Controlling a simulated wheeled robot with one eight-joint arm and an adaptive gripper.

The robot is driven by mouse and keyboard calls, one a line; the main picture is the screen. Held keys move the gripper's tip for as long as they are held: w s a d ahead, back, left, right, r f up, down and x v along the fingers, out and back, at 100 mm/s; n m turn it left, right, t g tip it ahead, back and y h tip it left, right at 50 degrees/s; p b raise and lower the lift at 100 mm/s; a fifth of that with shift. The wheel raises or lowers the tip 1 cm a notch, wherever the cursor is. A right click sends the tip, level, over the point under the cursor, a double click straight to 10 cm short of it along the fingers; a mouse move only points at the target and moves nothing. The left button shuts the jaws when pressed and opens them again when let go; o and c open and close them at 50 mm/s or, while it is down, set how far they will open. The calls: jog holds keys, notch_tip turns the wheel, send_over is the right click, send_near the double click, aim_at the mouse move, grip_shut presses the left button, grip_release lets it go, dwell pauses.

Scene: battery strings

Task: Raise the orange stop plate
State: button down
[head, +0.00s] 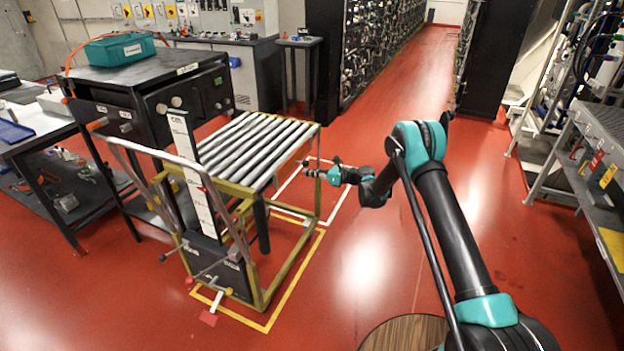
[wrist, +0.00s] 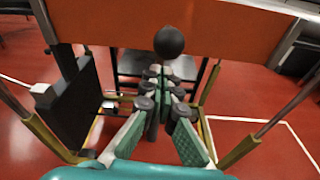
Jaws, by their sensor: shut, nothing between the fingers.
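The orange stop plate (wrist: 225,38) spans the top of the wrist view between two sloping metal posts. A round black knob (wrist: 169,42) shows in front of the plate, at about its middle. My gripper (wrist: 160,80) has teal-padded fingers that are shut and empty. In the wrist view its fingertips are just below the knob, with a small visible gap in the picture; I cannot judge the depth. In the head view my gripper (head: 307,171) is beside the right end of the roller trolley (head: 275,185). I cannot make out the plate in that view.
The trolley stands on yellow floor marking, with a white height scale (head: 195,175) on its near side. A black bench with a teal box (head: 120,49) is behind left. A grey shelf (head: 600,130) stands at right. The red floor of the aisle (head: 420,100) is clear.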

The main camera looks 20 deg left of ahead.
jog(key=shift+d+r, duration=0.1)
jog(key=shift+r, duration=0.45)
jog(key=shift+r, duration=2.85)
jog(key=shift+f, duration=0.1)
jog(key=s+d+f, duration=0.1)
jog(key=d+f, duration=0.1)
jog(key=d, duration=0.7)
jog(key=shift+f, duration=0.15)
jog(key=shift+d, duration=0.1)
